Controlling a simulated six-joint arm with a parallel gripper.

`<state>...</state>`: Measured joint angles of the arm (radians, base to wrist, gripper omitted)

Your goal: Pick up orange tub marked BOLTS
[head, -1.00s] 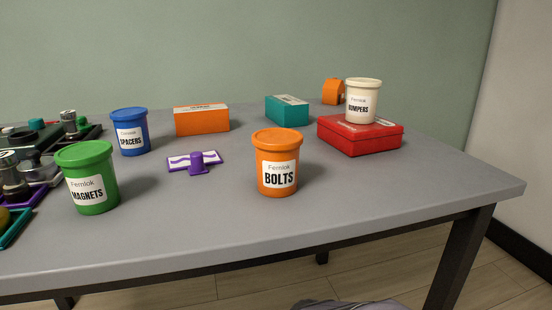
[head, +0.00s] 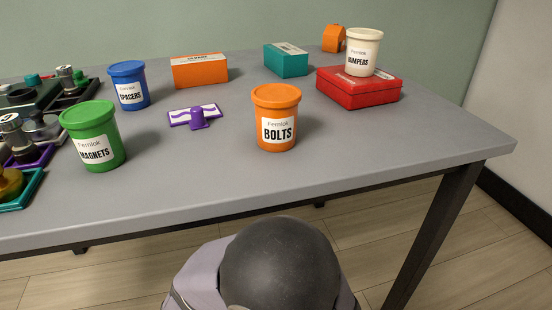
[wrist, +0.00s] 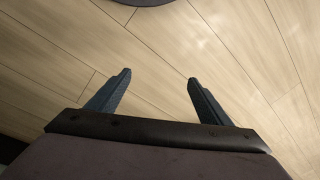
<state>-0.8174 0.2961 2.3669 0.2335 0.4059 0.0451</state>
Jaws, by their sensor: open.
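The orange tub marked BOLTS (head: 276,105) stands upright on the grey table near its front edge, lid on, label facing me. My gripper (wrist: 160,76) shows in the wrist view with its two fingers apart and nothing between them, over the wooden floor. The tub is not in the wrist view. In the head view a dark rounded part of my arm shows at the bottom, in front of the table; the gripper's fingers are not visible there.
Orange (head: 200,73) and teal (head: 286,63) boxes stand behind. A cream BUMPERS tub (head: 362,45) sits on a red box (head: 345,95). The table's front right (head: 400,145) is clear.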

